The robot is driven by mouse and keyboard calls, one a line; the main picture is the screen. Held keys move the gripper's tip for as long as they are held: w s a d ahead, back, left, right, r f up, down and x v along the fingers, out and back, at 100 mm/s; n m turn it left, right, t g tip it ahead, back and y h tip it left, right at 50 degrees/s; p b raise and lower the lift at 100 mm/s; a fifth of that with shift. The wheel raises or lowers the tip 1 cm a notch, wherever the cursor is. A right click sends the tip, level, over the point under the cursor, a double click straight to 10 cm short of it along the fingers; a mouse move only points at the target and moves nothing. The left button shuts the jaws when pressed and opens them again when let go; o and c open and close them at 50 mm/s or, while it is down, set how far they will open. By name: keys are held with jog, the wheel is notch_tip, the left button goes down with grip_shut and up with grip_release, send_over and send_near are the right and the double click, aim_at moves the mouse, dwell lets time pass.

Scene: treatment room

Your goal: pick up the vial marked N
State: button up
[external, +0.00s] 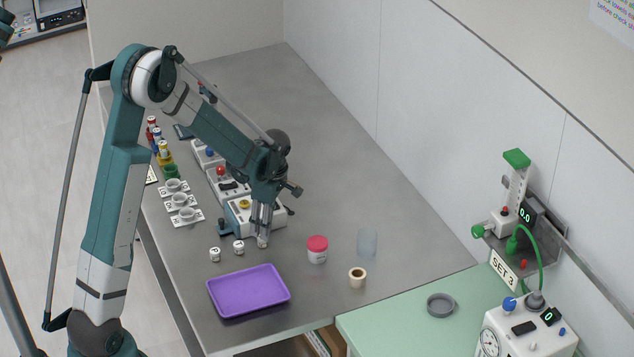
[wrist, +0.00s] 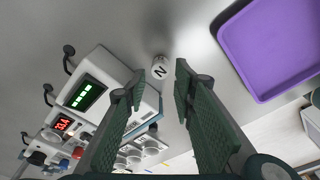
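A small white vial marked N (wrist: 159,71) shows in the wrist view, its lettered top facing the camera. My gripper (wrist: 160,76) is open, with one fingertip on each side of the vial in that view and a gap to each. In the external view my gripper (external: 262,222) points down just above a small white vial (external: 262,241), whose letter I cannot read there. Two similar white vials, a left one (external: 215,255) and a middle one (external: 239,247), stand to its left. I cannot tell how far the fingertips reach down beside the vial.
A purple tray (external: 248,291) lies in front; it also shows in the wrist view (wrist: 262,85). A white device (external: 262,214) is close behind my gripper.

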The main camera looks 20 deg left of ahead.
aim_at(263, 241)
jog(key=shift+a+f, duration=0.15)
jog(key=shift+f, duration=0.8)
jog(key=shift+a+f, duration=0.1)
jog(key=shift+f, duration=0.85)
jog(key=shift+c, duration=0.6)
jog(key=c, duration=0.4)
